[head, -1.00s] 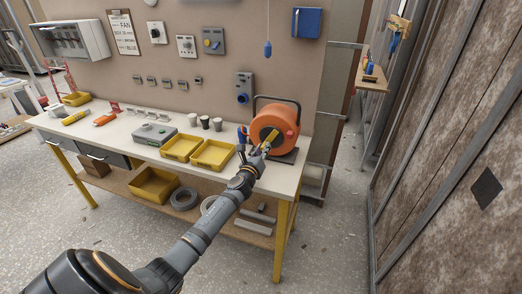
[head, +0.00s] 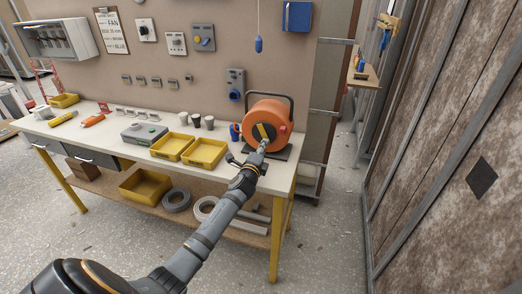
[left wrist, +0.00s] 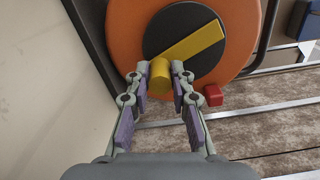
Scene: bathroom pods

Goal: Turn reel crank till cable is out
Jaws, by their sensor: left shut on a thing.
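The orange cable reel (head: 284,112) stands on a dark base at the right end of the workbench. Its yellow crank (head: 264,130) crosses the dark hub and also shows in the left wrist view (left wrist: 190,42). My left gripper (head: 262,149) is at the crank's lower end. In the left wrist view, my left gripper's fingers (left wrist: 160,84) are closed on the yellow crank knob (left wrist: 160,72), below the hub. A blue plug-like piece (head: 235,132) is at the reel's left side. I cannot make out any length of cable. My right gripper is not in view.
The workbench (head: 222,181) holds yellow bins (head: 204,154) and a grey box (head: 144,134) left of the reel. Small cups stand behind the bins. A blue pendant (head: 258,45) hangs above the reel. Open floor lies to the bench's right.

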